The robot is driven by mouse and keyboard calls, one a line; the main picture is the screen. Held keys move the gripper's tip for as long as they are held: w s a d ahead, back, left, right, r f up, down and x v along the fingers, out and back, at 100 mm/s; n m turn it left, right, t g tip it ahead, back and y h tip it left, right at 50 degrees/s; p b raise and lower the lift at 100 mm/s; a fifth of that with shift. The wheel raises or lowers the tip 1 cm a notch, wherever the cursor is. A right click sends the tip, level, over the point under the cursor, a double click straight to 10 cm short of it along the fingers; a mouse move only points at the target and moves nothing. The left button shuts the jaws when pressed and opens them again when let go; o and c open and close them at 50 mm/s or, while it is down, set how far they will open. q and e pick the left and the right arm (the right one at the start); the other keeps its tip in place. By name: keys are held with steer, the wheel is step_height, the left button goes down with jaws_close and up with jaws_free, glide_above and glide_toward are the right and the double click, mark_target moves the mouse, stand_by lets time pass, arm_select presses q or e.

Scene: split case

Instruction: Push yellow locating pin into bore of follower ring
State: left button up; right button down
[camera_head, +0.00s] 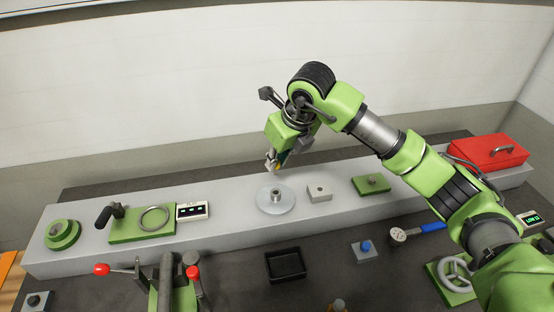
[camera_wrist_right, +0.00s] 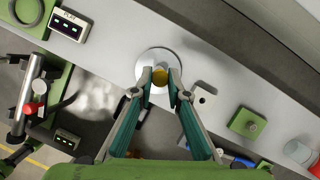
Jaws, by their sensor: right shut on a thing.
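My right gripper (camera_head: 273,166) reaches in from the right and points down above a round metal disc (camera_head: 268,205) with a raised hub (camera_head: 276,195). In the right wrist view its fingers (camera_wrist_right: 160,88) are shut on the yellow locating pin (camera_wrist_right: 160,76). The pin also shows as a small yellow spot at the fingertips in the head view (camera_head: 278,167). The disc lies behind the pin in the wrist view (camera_wrist_right: 150,58), where the pin and fingers hide its hub. In the head view a gap shows between fingertips and hub. I cannot tell which part is the follower ring. My left gripper is not in view.
The disc sits on a long grey raised ledge (camera_head: 235,212). A small light block (camera_head: 319,192) and a green block (camera_head: 371,184) stand to its right. A green plate with a metal ring (camera_head: 155,218) lies left. A black tray (camera_head: 286,265) and red toolbox (camera_head: 488,152) stand clear.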

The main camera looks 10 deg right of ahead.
mark_target(277, 173)
steer(key=shift+f+b, duration=0.45)
steer(key=shift+f, duration=0.05)
step_height(277, 173, down, 3)
steer(key=b, duration=0.3)
steer(key=shift+f, duration=0.2)
steer(key=shift+f+b, duration=0.55)
steer(key=shift+f, duration=0.2)
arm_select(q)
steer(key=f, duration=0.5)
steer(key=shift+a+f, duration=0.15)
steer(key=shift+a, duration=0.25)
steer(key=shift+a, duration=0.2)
arm_select(e)
steer(key=shift+f, duration=0.3)
steer(key=shift+f, duration=0.25)
steer(key=shift+f, duration=0.2)
steer(key=shift+f, duration=0.35)
